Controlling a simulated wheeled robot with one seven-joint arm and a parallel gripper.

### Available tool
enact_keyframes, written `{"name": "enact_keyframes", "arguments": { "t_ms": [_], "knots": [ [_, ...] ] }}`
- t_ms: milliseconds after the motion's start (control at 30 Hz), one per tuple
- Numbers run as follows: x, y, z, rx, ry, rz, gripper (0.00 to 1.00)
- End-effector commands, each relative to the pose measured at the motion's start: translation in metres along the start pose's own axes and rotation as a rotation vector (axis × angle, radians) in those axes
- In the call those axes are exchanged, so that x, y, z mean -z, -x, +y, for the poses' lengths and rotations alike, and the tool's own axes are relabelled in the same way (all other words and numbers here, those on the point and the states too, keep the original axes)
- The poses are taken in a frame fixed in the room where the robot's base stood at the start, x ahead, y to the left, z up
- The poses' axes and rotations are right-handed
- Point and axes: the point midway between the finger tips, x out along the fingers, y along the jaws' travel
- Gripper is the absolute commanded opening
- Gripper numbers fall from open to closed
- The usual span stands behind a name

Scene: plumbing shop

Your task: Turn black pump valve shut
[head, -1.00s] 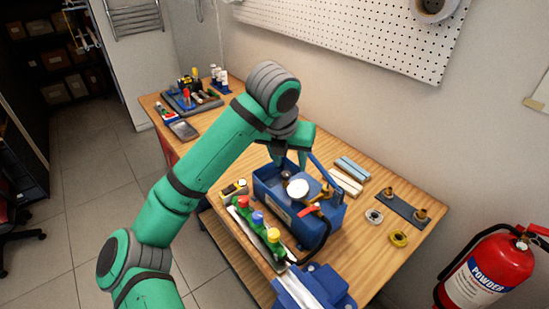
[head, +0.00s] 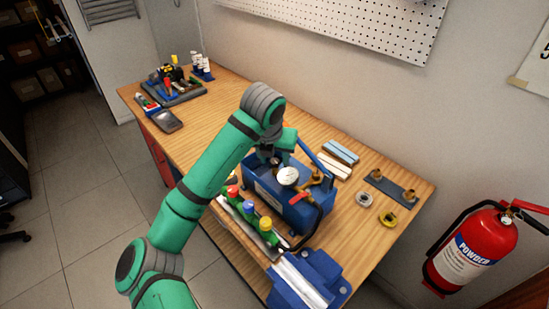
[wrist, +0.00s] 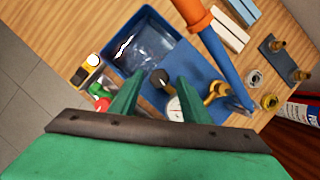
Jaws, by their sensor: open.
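The blue test pump (head: 262,186) stands on the wooden bench, with a white round gauge (head: 289,176) on top. Its black valve knob (wrist: 160,77) shows in the wrist view, on the pump's blue top beside the open water tank (wrist: 148,48). My gripper (wrist: 158,80) is open and empty, its green fingers on either side of the knob in that view. I cannot tell whether they touch it. In the head view my gripper (head: 268,153) is above the pump and largely hides the knob.
The pump's blue lever with an orange grip (wrist: 193,12) rises close to my gripper. A rack with red, blue and yellow-capped items (head: 250,222) stands in front of the pump, beside a blue vise (head: 312,280). Brass fittings (head: 390,184) lie right. The bench's left middle is clear.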

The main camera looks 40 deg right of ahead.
Motion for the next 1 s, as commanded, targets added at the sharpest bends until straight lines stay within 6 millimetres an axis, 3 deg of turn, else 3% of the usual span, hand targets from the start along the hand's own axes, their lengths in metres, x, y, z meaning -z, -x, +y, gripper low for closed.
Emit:
{"name": "enact_keyframes", "arguments": {
  "t_ms": [333, 500, 1000],
  "knots": [
    [0.0002, -0.0036, 0.0005, -0.001, 0.001, 0.0, 0.43],
    [0.0002, -0.0035, 0.0006, -0.001, 0.001, 0.0, 0.02],
    [0.0005, -0.0028, 0.0033, 0.038, -0.096, 0.0, 0.02]
  ]
}}
